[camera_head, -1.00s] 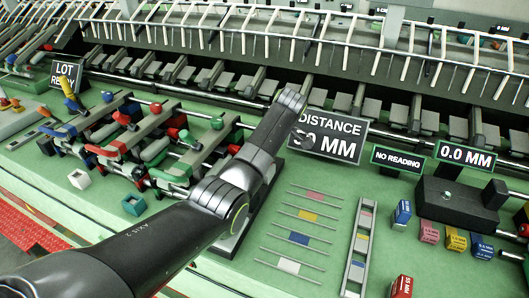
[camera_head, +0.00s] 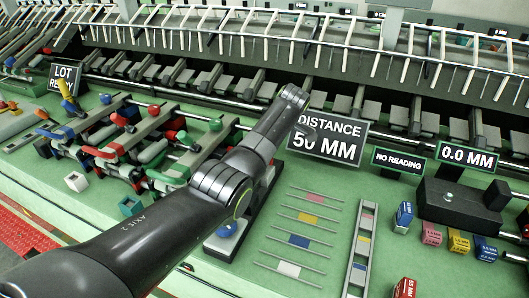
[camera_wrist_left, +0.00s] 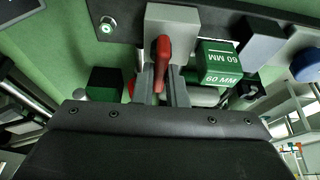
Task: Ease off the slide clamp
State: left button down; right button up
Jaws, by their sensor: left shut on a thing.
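In the left wrist view my left gripper (camera_wrist_left: 162,90) is shut on a red lever (camera_wrist_left: 163,55). The lever stands in front of a light grey block (camera_wrist_left: 172,22) on a dark rail; I take this to be the slide clamp. A green block marked 60 MM (camera_wrist_left: 219,62) sits just right of the fingers. In the head view my left arm crosses the middle and hides its gripper and the clamp. A black slide base (camera_head: 262,205) shows partly beneath the arm, with a blue knob (camera_head: 228,230) at its near end. My right gripper is not in view.
A sign reading DISTANCE 50 MM (camera_head: 327,140) stands behind the arm. Coloured clamps on bars (camera_head: 125,150) crowd the left. Marked blocks (camera_head: 432,234) and a dark gauge (camera_head: 450,203) with a 0.0 MM sign (camera_head: 466,157) are at right.

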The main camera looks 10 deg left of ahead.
pick_arm(q)
jog(key=c, duration=1.5)
grip_release()
jog(key=shift+a, duration=0.1)
jog(key=shift+o, duration=0.2)
jog(key=p+v, duration=0.1)
jog(key=v, duration=1.6)
jog(key=shift+p, duration=0.4)
jog(key=shift+r, duration=0.1)
